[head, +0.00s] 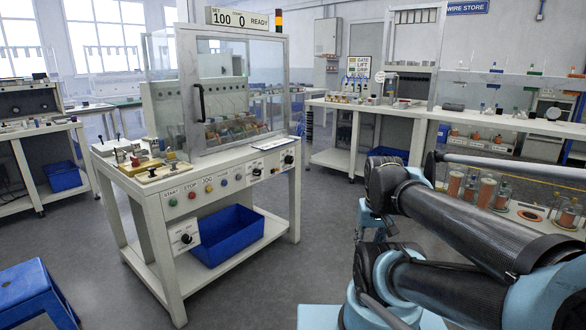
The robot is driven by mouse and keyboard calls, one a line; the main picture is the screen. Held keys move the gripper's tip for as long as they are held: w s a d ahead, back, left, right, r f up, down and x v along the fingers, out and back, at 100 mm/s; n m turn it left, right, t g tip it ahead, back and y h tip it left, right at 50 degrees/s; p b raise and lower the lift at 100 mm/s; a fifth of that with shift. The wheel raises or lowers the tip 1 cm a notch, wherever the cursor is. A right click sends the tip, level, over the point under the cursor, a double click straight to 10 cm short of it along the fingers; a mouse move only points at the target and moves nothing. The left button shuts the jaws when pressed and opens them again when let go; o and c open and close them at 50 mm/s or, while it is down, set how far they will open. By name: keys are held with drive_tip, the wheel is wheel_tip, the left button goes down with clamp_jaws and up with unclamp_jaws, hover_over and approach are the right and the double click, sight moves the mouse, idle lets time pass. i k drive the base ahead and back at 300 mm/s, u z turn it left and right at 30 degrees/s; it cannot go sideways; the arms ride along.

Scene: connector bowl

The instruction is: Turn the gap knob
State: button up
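A white machine bench (150,190) with a clear-walled cabinet on top stands left of centre. Its front carries several black knobs. One knob (186,238) is on a white plate low at the left of the front. A second knob (257,171) and a third knob (289,159) sit on white plates at the right end of the front panel. The labels beside the knobs are too small to read, so I cannot tell which is the gap knob. My arm shows at the right, well away from the knobs; my gripper is not in view.
A blue bin (228,236) sits on the bench's lower shelf. A blue stool (34,296) stands at the front left. Grey floor (265,285) is clear between the bench and my arm.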

sight(288, 159)
drive_tip(key=z, duration=0.6)
drive_tip(key=i, duration=0.85)
drive_tip(key=u, duration=1.15)
